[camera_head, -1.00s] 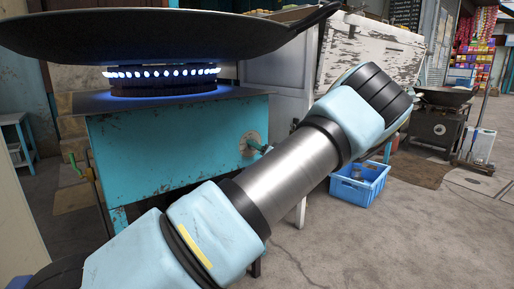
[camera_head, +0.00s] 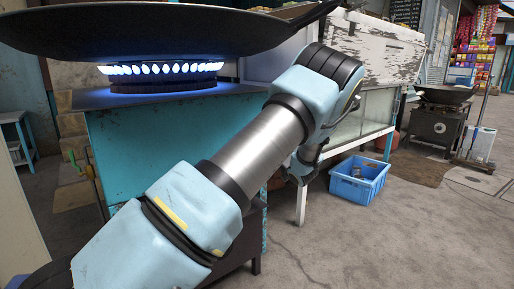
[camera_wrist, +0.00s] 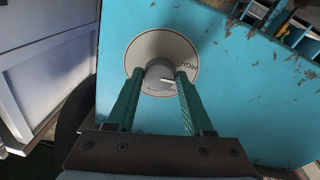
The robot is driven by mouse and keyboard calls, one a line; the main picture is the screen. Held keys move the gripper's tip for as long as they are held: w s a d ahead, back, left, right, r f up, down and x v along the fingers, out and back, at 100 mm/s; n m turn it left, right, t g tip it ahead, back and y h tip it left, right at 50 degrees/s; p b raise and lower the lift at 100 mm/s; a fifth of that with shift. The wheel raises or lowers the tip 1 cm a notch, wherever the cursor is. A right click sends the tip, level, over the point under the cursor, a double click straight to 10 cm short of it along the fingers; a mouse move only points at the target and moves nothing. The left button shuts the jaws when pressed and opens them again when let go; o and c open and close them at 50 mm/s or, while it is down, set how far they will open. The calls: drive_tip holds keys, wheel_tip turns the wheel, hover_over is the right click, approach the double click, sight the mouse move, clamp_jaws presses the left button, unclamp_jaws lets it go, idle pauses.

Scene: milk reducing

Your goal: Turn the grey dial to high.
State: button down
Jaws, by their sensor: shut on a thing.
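The grey dial (camera_wrist: 158,82) sits on a round pale plate (camera_wrist: 150,45) on the turquoise stove front (camera_wrist: 235,80) in the wrist view. The word HIGH is printed at the plate's right side. A short white mark on the dial points right, roughly towards that word. My gripper (camera_wrist: 159,75) has its two green fingers on either side of the dial, shut on it. The burner flame (camera_head: 160,69) burns tall and bright blue-white under the black wok (camera_head: 140,35).
The turquoise stove (camera_head: 140,150) stands close in front of me. A blue crate (camera_head: 359,180) lies on the floor to the right, near a glass-fronted cabinet (camera_head: 365,120). Open concrete floor (camera_head: 400,245) spreads at the lower right.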

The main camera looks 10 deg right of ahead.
drive_tip(key=shift+f+n+y+b, duration=0.15)
drive_tip(key=shift+n+b, duration=0.35)
drive_tip(key=shift+n, duration=0.75)
drive_tip(key=shift+n+y+b, duration=0.15)
drive_tip(key=shift+n+b, duration=0.3)
drive_tip(key=shift+n, duration=0.8)
drive_tip(key=shift+c, duration=1.4)
unclamp_jaws()
drive_tip(key=r+p+v, duration=0.1)
drive_tip(key=p+v, duration=0.1)
drive_tip(key=v, duration=0.8)
drive_tip(key=shift+s+d+f+p, duration=0.25)
drive_tip(key=shift+s+f+p, duration=0.05)
drive_tip(key=shift+s+f, duration=0.1)
